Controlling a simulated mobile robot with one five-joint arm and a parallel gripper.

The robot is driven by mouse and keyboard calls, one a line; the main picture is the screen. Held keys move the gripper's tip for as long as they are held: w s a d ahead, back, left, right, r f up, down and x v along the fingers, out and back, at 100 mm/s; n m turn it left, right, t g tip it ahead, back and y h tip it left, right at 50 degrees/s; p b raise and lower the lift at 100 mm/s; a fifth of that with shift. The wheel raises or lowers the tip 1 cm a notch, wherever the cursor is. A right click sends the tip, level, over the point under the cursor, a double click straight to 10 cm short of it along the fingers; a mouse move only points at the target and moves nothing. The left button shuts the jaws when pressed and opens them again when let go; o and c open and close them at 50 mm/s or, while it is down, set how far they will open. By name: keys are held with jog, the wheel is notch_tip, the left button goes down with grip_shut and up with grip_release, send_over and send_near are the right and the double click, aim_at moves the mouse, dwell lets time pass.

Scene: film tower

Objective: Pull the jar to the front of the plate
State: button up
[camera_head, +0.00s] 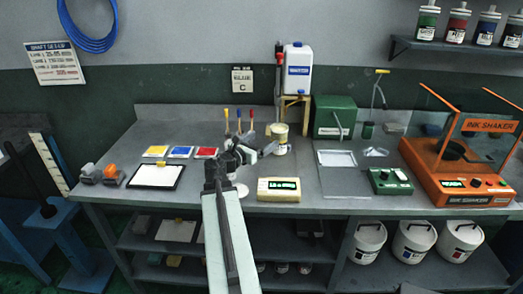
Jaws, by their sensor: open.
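A cream jar or tub (280,140) with a yellowish label stands upright on the bench, just right of and behind my gripper. My gripper (264,149) is open and empty, its dark fingers beside the jar's left side. Whether it touches the jar cannot be told. A small white round piece (241,190) shows on the bench below the gripper, partly hidden by my arm; I cannot tell if it is the plate. No plate is clearly visible under the jar.
A cream display unit (279,188) sits at the bench's front. A white canister (298,68) stands on a wooden stand behind the jar. Upright colored-handled tools (226,121) stand behind my gripper. An orange ink shaker (465,160) is at right.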

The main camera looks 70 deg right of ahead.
aim_at(283, 127)
dwell(0.3)
jog(key=x, duration=1.2)
jog(key=shift+s, duration=0.1)
